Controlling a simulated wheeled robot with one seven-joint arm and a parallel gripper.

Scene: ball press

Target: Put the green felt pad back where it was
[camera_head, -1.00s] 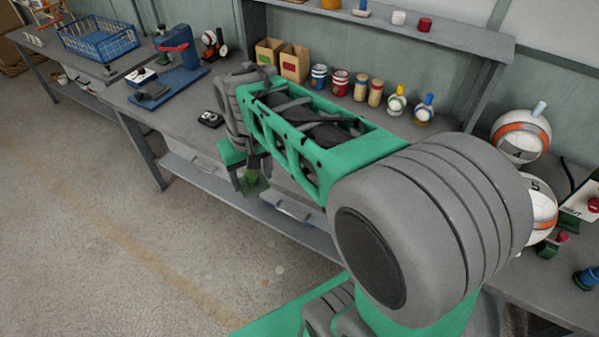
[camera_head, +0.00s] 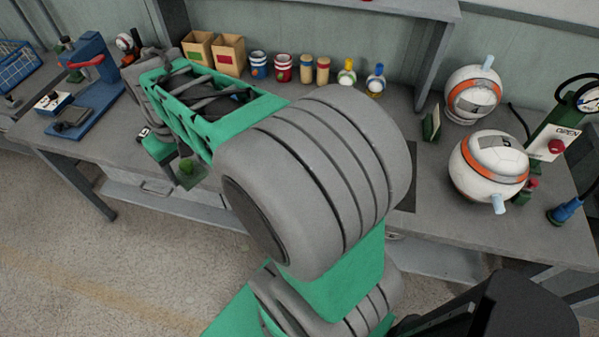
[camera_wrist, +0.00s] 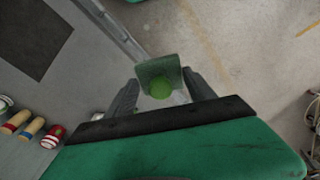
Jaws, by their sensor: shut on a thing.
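My gripper (camera_wrist: 160,88) is shut on the green felt pad (camera_wrist: 152,69), a small dark green square block with a round light green knob between the fingers. In the head view the held pad (camera_head: 187,180) hangs beyond my arm, in front of the workbench's front edge. The wrist view shows floor beyond it. My arm hides much of the gripper in the head view.
The workbench (camera_head: 330,95) holds two cardboard boxes (camera_head: 213,52), several cans and bottles, and a blue press (camera_head: 92,75) at left. At right are two white-orange balls (camera_head: 488,166), a dark green block (camera_head: 431,123) and an OPEN sign (camera_head: 553,143). A dark flat patch (camera_wrist: 31,36) lies on the bench.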

